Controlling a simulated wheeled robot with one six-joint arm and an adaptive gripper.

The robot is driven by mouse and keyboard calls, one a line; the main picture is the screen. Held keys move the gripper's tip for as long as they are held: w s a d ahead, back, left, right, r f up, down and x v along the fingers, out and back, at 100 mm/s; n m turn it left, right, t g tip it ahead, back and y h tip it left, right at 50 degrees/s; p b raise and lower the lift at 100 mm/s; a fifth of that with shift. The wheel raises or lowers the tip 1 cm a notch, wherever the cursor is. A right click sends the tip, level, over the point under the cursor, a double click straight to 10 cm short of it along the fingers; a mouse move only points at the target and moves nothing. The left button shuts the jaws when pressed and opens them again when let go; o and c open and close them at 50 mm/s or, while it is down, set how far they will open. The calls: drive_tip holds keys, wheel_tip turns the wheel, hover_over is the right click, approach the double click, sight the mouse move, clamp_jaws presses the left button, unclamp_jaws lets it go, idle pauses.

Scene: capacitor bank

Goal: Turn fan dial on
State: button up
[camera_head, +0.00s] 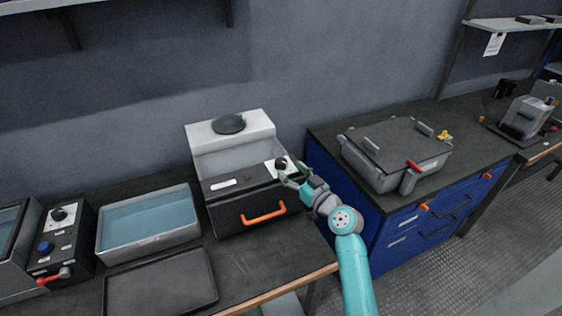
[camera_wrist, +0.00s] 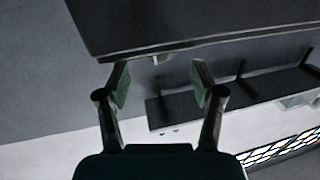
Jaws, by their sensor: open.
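A black dial (camera_head: 281,163) sits on a white plate on the upper right front of a grey and black box (camera_head: 228,165), which has a round black cap on top and an orange handle. My gripper (camera_head: 288,177) is at this dial, just below and right of it in the head view; I cannot tell whether it touches. In the wrist view my gripper (camera_wrist: 160,85) has its two fingers spread with nothing between them; the dial does not show there. A second black dial (camera_head: 60,213) is on a control box at the far left. No readable label tells which is the fan dial.
A blue-lined tray (camera_head: 148,238) and a flat black tray (camera_head: 160,284) lie left of the box. A lidded grey case (camera_head: 395,150) with a red-handled lever stands on the blue cabinet to the right. A dark panel edge (camera_wrist: 160,48) crosses the wrist view.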

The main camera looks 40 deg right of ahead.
sight(285, 165)
drive_tip(key=w, duration=0.6)
drive_tip(key=shift+d, duration=0.2)
